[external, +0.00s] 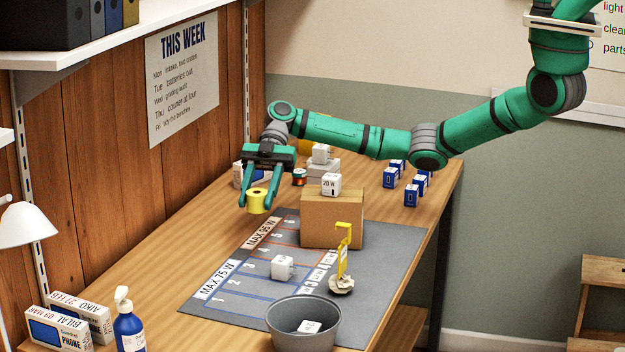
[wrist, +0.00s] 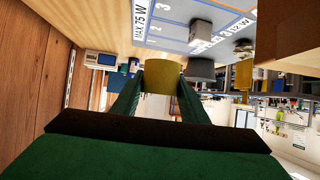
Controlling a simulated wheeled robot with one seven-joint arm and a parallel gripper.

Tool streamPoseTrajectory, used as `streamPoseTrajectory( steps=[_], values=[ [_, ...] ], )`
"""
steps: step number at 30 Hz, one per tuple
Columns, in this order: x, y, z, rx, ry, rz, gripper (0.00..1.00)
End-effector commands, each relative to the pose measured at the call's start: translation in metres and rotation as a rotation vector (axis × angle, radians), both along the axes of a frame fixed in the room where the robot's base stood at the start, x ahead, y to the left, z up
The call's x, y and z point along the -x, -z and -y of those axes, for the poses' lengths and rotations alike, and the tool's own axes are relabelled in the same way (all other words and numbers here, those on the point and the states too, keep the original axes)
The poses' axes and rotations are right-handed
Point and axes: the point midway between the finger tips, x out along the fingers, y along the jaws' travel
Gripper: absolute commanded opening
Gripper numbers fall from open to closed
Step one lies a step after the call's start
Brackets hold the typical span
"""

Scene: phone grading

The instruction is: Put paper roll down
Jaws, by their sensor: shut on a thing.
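The yellow paper roll (external: 257,201) is between the two green fingers of my gripper (external: 257,205), at the back left of the bench. My gripper points down and is shut on the roll. In the wrist view, the roll (wrist: 160,76) sits between the fingertips, with the wooden bench top (wrist: 110,40) close by. The roll is low over the bench, just beyond the grey mat's far left corner. I cannot tell whether it touches the wood.
A cardboard box (external: 331,222) with a white cube on it stands to the right. Blue boxes (external: 411,194) stand at the far right. Bare wood lies left of the mat.

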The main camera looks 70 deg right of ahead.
Motion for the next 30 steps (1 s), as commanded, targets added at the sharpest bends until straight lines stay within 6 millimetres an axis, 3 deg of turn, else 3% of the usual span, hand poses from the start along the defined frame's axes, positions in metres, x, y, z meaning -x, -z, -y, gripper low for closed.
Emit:
streamPoseTrajectory(
  steps=[15,30],
  values=[
    [0.000,0.079,0.000,0.001,0.000,-0.001,0.17],
    [0.000,0.123,0.000,0.000,0.001,0.000,0.17]
  ],
)
